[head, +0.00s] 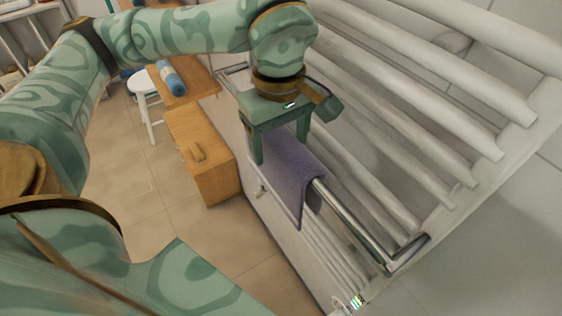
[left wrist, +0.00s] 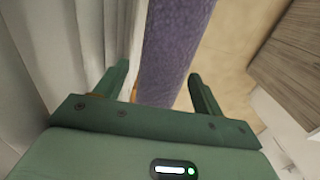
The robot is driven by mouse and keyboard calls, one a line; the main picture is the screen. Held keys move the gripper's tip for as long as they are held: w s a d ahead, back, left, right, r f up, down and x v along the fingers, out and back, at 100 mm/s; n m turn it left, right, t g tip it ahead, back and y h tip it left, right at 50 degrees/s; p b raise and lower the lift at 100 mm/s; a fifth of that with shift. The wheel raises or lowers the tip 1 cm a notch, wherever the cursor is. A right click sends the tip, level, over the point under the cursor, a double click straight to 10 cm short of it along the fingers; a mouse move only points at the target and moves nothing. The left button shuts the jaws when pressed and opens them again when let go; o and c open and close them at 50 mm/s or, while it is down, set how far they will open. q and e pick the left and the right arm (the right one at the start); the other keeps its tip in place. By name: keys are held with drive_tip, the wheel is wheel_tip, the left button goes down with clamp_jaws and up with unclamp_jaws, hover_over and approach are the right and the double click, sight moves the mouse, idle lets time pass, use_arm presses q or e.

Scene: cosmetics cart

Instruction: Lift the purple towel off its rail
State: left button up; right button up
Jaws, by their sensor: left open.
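The purple towel (head: 292,178) hangs folded over a metal rail (head: 350,222) in front of a white slatted rack. My left gripper (head: 281,150) is at the towel's upper end in the head view, with its fingers pointing down. In the left wrist view the towel (left wrist: 172,50) runs between the two spread fingers of the left gripper (left wrist: 160,85), with a gap showing on the right side. The gripper is open and does not clamp the towel. My right gripper is not in view.
The white slatted rack (head: 400,125) stands close behind the rail. A wooden cabinet (head: 203,150) and a white stool (head: 146,92) stand at the left. A blue rolled towel (head: 171,77) lies on a wooden top. Tiled floor (head: 130,200) is free below.

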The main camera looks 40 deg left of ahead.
use_arm(q)
drive_tip(key=shift+f, duration=0.45)
clamp_jaws()
drive_tip(key=shift+r, duration=0.2)
wheel_tip(320, 180, up, 18)
drive_tip(key=p, duration=0.4)
drive_tip(key=s+a+b, duration=0.1)
drive_tip(key=s+a, duration=0.2)
drive_tip(key=s, duration=0.5)
drive_tip(key=s+a+b, duration=0.2)
drive_tip(key=s+a, duration=0.1)
drive_tip(key=s, duration=0.5)
drive_tip(key=shift+s+a+f, duration=0.15)
drive_tip(key=shift+s+a, duration=0.15)
drive_tip(key=shift+a, duration=0.1)
